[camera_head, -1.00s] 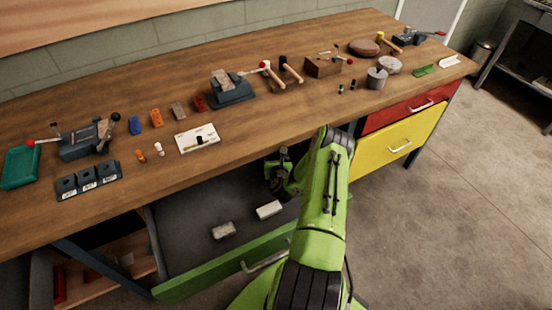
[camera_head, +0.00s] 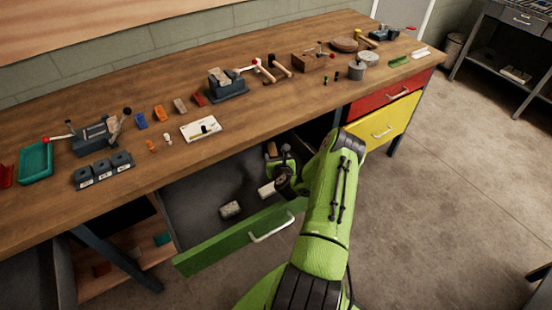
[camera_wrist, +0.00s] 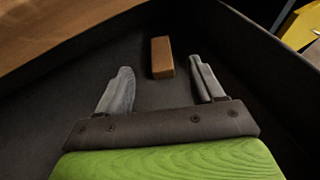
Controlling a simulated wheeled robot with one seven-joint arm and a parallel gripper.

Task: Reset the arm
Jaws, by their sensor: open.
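My green arm (camera_head: 327,205) reaches forward to the open green drawer (camera_head: 225,245) under the workbench. My gripper shows in the wrist view (camera_wrist: 160,90) with its two grey fingers spread apart and nothing between them. A brown block (camera_wrist: 162,57) lies on the dark drawer floor just beyond the fingertips, apart from them. In the head view, the gripper (camera_head: 285,165) is partly hidden by my own arm.
Two pale blocks, one at the drawer's middle (camera_head: 230,209) and one near my gripper (camera_head: 267,189), lie in the drawer. The wooden workbench (camera_head: 120,190) above carries vises, hammers and small blocks. Red (camera_head: 375,103) and yellow (camera_head: 378,128) drawers are shut at right. Open floor lies right.

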